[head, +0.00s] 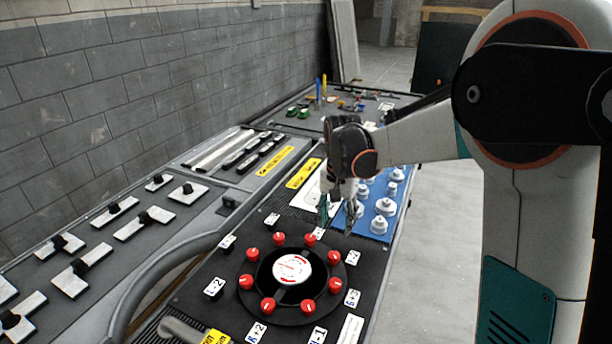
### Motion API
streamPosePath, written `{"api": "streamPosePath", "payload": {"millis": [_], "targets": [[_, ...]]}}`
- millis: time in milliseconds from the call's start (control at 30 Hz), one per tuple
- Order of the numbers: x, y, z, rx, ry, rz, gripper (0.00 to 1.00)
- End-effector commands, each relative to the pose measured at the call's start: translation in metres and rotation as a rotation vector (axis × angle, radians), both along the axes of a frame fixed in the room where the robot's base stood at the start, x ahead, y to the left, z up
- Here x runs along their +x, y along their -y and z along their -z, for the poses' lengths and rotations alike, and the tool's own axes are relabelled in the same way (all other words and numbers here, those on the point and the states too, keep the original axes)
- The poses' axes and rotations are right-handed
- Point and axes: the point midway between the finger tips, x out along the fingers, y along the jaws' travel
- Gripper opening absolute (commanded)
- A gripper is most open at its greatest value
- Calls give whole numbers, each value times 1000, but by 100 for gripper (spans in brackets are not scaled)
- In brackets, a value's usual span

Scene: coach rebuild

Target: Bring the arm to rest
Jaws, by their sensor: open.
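My gripper (338,212) hangs from my arm above the control desk, fingers pointing down. Its fingers are apart with nothing visible between them. It is just behind a round black dial (257,309) with a white and red centre (292,269) and several red knobs around it. The fingertips appear close to the panel behind the dial; I cannot tell whether they touch it. My arm reaches in from the right, and its upper part fills the right side of the head view.
The desk (215,275) runs along a grey block wall (120,90). A blue panel with white knobs (386,206) lies right of my gripper. Black sliders (83,258) are at left, and small coloured parts (350,103) at the far end. Bare floor (440,230) shows at right.

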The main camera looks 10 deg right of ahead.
Motion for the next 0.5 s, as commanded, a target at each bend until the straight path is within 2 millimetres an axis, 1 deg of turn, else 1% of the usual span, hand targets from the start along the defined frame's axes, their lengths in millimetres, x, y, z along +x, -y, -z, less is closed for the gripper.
{"api": "streamPosePath", "payload": {"millis": [67,167,267,400,500], "targets": [[-3,0,-4,0,7,-7,49],[-14,0,-15,0,31,-31,49],[-30,0,-32,-2,73,-73,49],[-59,1,-55,-10,144,-145,49],[-81,1,-69,-19,194,-196,49]]}}
